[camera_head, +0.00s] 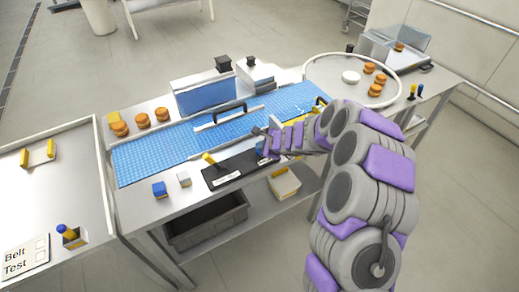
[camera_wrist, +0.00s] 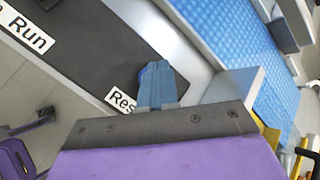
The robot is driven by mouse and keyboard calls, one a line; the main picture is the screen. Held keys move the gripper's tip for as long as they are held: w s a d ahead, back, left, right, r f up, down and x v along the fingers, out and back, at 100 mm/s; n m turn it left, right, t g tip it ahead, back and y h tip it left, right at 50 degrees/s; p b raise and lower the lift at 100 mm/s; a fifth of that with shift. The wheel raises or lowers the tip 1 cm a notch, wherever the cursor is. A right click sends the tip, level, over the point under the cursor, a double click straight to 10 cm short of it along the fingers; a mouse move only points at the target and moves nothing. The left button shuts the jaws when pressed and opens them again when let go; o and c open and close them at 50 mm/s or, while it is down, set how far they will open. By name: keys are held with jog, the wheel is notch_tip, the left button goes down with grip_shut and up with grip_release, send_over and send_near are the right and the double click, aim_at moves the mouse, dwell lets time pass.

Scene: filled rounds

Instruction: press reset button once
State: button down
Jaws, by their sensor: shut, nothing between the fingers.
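In the wrist view the panel (camera_wrist: 100,50) shows the Run label (camera_wrist: 25,33) and a partly covered label reading "Res" (camera_wrist: 121,101).
A blue belt (camera_head: 150,155) runs behind the panel, with a black-handled gate (camera_head: 222,118) over it. Orange rounds (camera_head: 142,121) stand at the back left. A round tray (camera_head: 318,70) is at the right.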

jog(key=shift+r+p, duration=0.35)
jog(key=shift+r, duration=0.25)
jog(key=shift+r+p, duration=2.15)
jog(key=shift+r, duration=0.35)
